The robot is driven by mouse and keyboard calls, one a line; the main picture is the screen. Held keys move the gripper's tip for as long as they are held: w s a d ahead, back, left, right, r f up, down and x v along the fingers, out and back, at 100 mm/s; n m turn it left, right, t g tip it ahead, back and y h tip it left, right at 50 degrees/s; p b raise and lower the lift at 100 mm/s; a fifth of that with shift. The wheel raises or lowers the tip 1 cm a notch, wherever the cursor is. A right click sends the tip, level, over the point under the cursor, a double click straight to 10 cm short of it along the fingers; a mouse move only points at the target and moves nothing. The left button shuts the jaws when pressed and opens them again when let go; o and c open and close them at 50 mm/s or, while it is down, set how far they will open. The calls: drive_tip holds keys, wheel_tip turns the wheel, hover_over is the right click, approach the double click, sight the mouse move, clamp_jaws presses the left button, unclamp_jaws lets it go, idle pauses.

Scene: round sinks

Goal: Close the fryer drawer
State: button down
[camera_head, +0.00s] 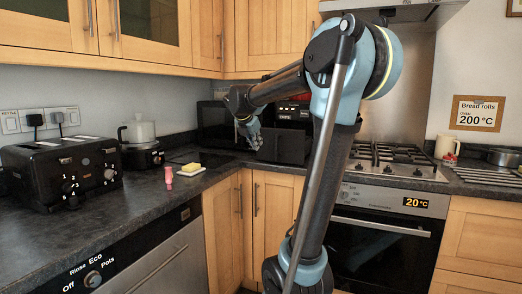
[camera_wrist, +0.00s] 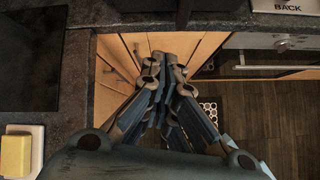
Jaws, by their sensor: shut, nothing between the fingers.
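The fryer (camera_head: 294,111) is a dark box with small red lit marks, standing on the back counter and partly hidden behind my arm. Its dark drawer front (camera_head: 284,148) shows low on it and appears to stand out towards the room; how far, I cannot tell. My gripper (camera_head: 254,143) is at the drawer's left side in the head view; whether it touches cannot be told. In the wrist view my gripper (camera_wrist: 166,62) is shut and empty, with its fingertips beyond the counter edge, above the cupboard fronts. A dark shape at the top there may be the fryer.
A yellow sponge on a white dish (camera_head: 192,169), a pink-red item (camera_head: 168,177) and a black toaster (camera_head: 65,170) stand on the left counter. The gas hob (camera_head: 385,160) and oven (camera_head: 385,240) are at right.

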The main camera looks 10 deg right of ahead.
drive_tip(key=w+a+r+n, duration=0.1)
drive_tip(key=w+r+n, duration=0.1)
drive_tip(key=w, duration=0.1)
drive_tip(key=n, duration=0.1)
approach(264, 152)
wheel_tip(264, 152, down, 3)
drive_tip(key=s, duration=0.1)
drive_tip(key=shift+w+d+f+t, duration=0.15)
drive_tip(key=shift+w+d, duration=0.15)
drive_tip(key=shift+w, duration=0.25)
drive_tip(key=shift+w+d+f+t, duration=0.2)
drive_tip(key=shift+w+d, duration=0.1)
drive_tip(key=shift+w, duration=0.2)
drive_tip(key=shift+w+d, duration=0.3)
drive_tip(key=shift+w, duration=0.2)
drive_tip(key=shift+a, duration=0.1)
